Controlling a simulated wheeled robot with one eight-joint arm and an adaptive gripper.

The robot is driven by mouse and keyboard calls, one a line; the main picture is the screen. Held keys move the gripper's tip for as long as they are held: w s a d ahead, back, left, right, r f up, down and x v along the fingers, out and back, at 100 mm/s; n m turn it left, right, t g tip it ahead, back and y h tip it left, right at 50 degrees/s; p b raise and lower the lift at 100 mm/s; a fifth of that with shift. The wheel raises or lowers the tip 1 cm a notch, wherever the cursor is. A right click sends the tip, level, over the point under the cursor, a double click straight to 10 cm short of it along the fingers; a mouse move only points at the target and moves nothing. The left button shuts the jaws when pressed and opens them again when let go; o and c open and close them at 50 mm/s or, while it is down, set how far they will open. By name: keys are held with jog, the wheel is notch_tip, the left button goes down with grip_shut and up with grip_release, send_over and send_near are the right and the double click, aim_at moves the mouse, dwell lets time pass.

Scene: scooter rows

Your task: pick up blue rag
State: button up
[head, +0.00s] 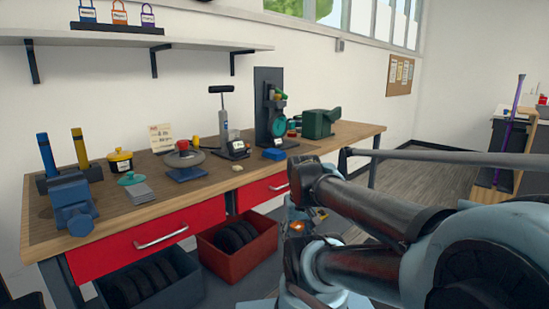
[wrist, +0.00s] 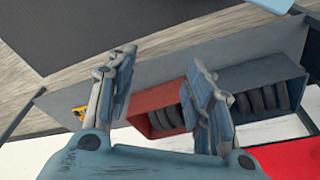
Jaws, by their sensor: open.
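A small blue folded thing (head: 274,154), which looks like the blue rag, lies on the wooden workbench (head: 225,177) in the head view. It lies toward the bench's front edge, right of the small black device. My gripper (wrist: 161,62) shows in the wrist view with its two fingers spread and nothing between them. It is apart from the rag and points toward the floor and the bins by the bench. The rag cannot be made out in the wrist view. In the head view my arm is at the right, and I cannot clearly make out the gripper there.
Below are red drawers (head: 130,245) and a red bin (head: 237,252) of tires. Floor shows at right.

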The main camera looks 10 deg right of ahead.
jog(key=o, duration=0.4)
jog(key=shift+n+y, duration=0.3)
jog(key=shift+n, duration=0.4)
jog(key=w+r, duration=0.4)
jog(key=r, duration=0.1)
jog(key=w+r, duration=0.2)
jog(key=r, duration=0.1)
jog(key=shift+w+a+r, duration=0.1)
jog(key=shift+w+r, duration=0.05)
jog(key=shift+r, duration=0.1)
jog(key=w+d+r+n+y, duration=0.1)
jog(key=w+d+r+n, duration=0.1)
jog(key=w+r, duration=0.7)
jog(key=w+d+r+n+t, duration=0.15)
jog(key=w+r, duration=0.45)
jog(key=w, duration=0.6)
jog(key=w+d+r+n+y, duration=0.1)
jog(key=w+r+n, duration=0.1)
jog(key=w+r, duration=0.7)
send_over(275, 151)
jog(key=s+d, duration=0.2)
jog(key=f, duration=1.1)
jog(key=shift+w+a+f, duration=0.2)
jog(key=shift+f, duration=0.15)
jog(key=shift+s+x, duration=0.15)
jog(key=shift+x, duration=1.4)
jog(key=shift+s+x, duration=0.1)
jog(key=shift+x, duration=1.45)
